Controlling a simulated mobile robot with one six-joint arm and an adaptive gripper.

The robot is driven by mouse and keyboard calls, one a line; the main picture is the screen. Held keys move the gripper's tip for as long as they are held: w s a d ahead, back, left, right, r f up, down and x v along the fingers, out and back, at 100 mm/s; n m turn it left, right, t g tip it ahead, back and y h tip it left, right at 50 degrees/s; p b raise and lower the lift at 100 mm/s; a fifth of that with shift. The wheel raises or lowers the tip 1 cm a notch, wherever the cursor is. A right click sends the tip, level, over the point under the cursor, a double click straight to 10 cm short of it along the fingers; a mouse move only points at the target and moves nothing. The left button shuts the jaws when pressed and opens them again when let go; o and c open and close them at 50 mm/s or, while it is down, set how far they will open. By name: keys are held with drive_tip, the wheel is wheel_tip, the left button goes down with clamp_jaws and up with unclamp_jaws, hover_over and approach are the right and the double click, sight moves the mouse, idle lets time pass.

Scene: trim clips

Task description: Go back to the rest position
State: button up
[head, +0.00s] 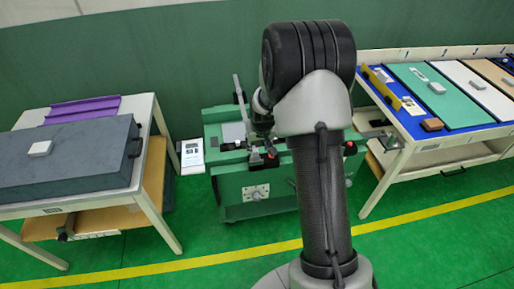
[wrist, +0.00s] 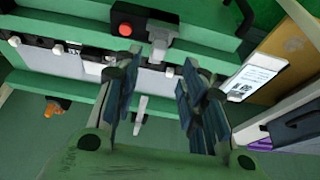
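My gripper (wrist: 160,98) is open in the wrist view, its two dark padded fingers wide apart. I see nothing held between them. Beyond the fingers is the green machine bench (wrist: 190,35), with a red button (wrist: 125,30) and a row of small grey and white parts. In the head view my arm stands upright in the middle, in front of the green bench (head: 240,190). The arm hides part of the bench, and my fingers cannot be made out clearly there. No trim clip can be told for certain.
A table with a dark grey slab (head: 70,160) and purple piece (head: 85,108) stands at left. A table with blue, green and white mats (head: 455,108) stands at right. A white labelled panel (head: 192,155) is beside the bench. Green floor with a yellow line (head: 420,213) is clear in front.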

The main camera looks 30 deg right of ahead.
drive_tip(key=shift+s+r, duration=0.2)
drive_tip(key=shift+r, duration=0.25)
